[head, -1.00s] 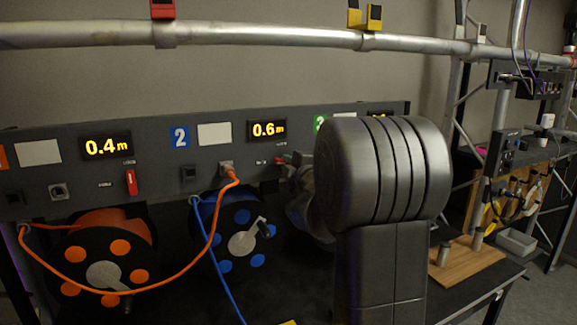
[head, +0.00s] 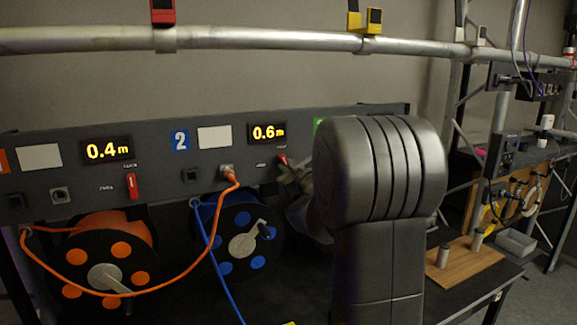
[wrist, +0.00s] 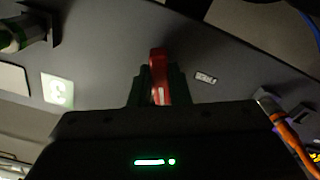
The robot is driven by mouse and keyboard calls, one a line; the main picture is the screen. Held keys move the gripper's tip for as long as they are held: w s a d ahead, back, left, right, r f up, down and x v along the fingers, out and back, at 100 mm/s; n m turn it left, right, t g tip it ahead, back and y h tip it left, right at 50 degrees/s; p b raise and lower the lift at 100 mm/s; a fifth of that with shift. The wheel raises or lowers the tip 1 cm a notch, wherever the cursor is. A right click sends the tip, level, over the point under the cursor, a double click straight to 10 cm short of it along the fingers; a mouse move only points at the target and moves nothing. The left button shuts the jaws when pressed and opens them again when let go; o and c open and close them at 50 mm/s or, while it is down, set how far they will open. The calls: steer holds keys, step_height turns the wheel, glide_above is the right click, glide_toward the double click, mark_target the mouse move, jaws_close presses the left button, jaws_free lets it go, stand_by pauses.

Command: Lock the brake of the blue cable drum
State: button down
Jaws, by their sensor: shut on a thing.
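The blue cable drum (head: 268,218) sits below the panel section marked 2, with a crank on its hub. Its small red brake lever (head: 283,159) is on the panel to the upper right of the drum and points up and slightly left. My gripper (head: 289,171) is at this lever, partly hidden behind my arm. In the wrist view, the red lever (wrist: 158,70) stands between the two dark fingers of my gripper (wrist: 157,88), which are shut on it. The lever's base is hidden. The small labels beside it are too blurred to read.
An orange drum (head: 112,226) stands at the left, with its own red lever (head: 131,186) above it. An orange cable (head: 150,290) loops from the left to a socket near the blue drum. A metal pipe (head: 250,38) crosses above the panel (head: 60,150).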

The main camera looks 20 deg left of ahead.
steer(key=m+p, duration=0.1)
steer(key=m, duration=0.3)
steer(key=shift+m, duration=0.4)
stand_by(0.4)
steer(key=c, duration=1.4)
jaws_free()
steer(key=shift+o, duration=0.2)
steer(key=b+v, duration=0.2)
steer(key=v, duration=1.1)
steer(key=shift+s+d+b, duration=0.25)
steer(key=shift+d+b, duration=0.1)
steer(key=shift+a, duration=0.1)
